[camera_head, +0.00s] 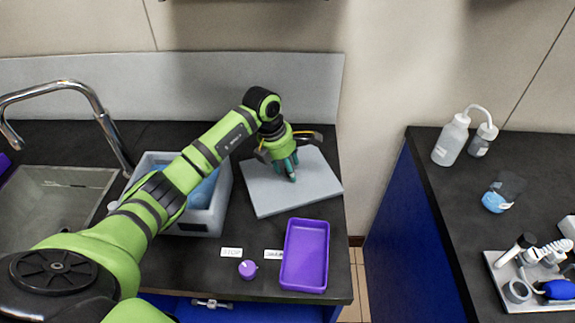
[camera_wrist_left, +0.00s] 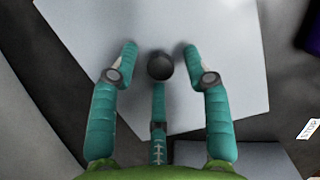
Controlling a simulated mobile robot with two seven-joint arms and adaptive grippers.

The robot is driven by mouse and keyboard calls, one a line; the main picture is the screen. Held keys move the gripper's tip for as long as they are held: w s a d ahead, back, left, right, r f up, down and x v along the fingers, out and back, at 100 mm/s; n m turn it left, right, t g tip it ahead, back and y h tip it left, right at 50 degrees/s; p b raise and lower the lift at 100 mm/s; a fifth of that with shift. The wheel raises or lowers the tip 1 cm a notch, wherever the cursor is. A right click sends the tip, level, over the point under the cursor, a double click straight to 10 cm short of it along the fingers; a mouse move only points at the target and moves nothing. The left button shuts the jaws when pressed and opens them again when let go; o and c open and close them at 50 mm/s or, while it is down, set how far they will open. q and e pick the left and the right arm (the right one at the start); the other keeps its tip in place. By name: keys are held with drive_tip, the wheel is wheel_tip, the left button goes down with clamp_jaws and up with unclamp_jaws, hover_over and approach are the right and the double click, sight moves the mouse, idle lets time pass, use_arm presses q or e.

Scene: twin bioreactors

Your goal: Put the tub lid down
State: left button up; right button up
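The tub lid (camera_head: 300,194) is a flat light grey plate that appears to lie on the dark counter, right of the tub. It also fills much of the left wrist view (camera_wrist_left: 225,45). Its dark round knob (camera_wrist_left: 160,66) shows there between my fingers. My left gripper (camera_head: 287,170) is over the lid with its teal fingers pointing down. In the left wrist view the fingers (camera_wrist_left: 160,56) are spread around the knob with gaps at the sides, so it looks open. The grey tub (camera_head: 222,195) with blue contents is partly hidden by my left arm. My right gripper is not in view.
A purple tray (camera_head: 305,256), a small purple-capped item (camera_head: 248,269) and label cards (camera_head: 232,252) lie in front of the lid. The sink (camera_head: 60,205) and faucet (camera_head: 100,115) are at left. The lid's right corner is close to the counter's edge, beside a gap.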

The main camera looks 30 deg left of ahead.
sight(276, 179)
use_arm(q)
drive_tip(key=shift+r, duration=0.1)
drive_tip(key=b+v, duration=0.2)
drive_tip(key=v, duration=1)
drive_tip(key=shift+s, duration=0.1)
